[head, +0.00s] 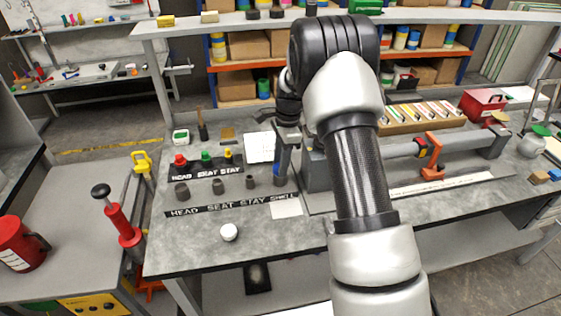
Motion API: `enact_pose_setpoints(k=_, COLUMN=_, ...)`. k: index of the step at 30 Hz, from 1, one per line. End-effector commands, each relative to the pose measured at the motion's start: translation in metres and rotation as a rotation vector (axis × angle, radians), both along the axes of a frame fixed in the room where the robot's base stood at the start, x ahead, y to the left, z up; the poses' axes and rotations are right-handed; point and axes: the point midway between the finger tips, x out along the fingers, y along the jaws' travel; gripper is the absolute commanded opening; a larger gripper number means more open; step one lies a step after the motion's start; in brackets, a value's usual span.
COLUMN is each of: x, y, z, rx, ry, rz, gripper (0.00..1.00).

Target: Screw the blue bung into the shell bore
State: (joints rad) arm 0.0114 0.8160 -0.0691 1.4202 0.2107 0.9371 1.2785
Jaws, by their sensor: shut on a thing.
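My gripper (283,152) points down at the middle of the bench, at the right end of a row of dark stubs. It is shut on the blue bung (277,170), of which only a small blue part shows below the fingers. Directly beneath is the dark shell bore stub (279,181), behind the word SHELL on the label strip (232,203). The bung is at or just above the stub's mouth. I cannot tell whether its thread has entered. My arm hides much of the bench to the right.
Dark stubs for head (182,190), seat (218,186) and stay (250,182) stand to the left. Behind them a rack (207,171) holds red, green and yellow bungs. A white round object (229,232) lies in front.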

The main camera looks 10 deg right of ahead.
Motion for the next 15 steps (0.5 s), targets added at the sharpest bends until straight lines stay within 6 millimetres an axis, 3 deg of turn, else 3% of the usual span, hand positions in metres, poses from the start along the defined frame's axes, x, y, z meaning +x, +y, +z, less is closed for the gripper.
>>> enact_pose_setpoints(k=1, x=0.0, y=0.0, z=-0.0001, rx=0.0, ry=0.0, rz=0.0, gripper=0.28)
enact_pose_setpoints(k=3, x=0.0, y=0.0, z=0.0, rx=0.0, ry=0.0, rz=0.0, gripper=0.16)
enact_pose_setpoints(k=4, x=0.0, y=0.0, z=0.0, rx=0.0, ry=0.0, rz=0.0, gripper=0.15)
enact_pose_setpoints(k=8, x=-0.0008, y=0.0, z=0.0008, rx=-0.001, ry=0.001, rz=-0.062, gripper=0.15)
enact_pose_setpoints(k=15, x=-0.0013, y=0.0001, z=0.0014, rx=-0.001, ry=0.0, rz=-0.385, gripper=0.15)
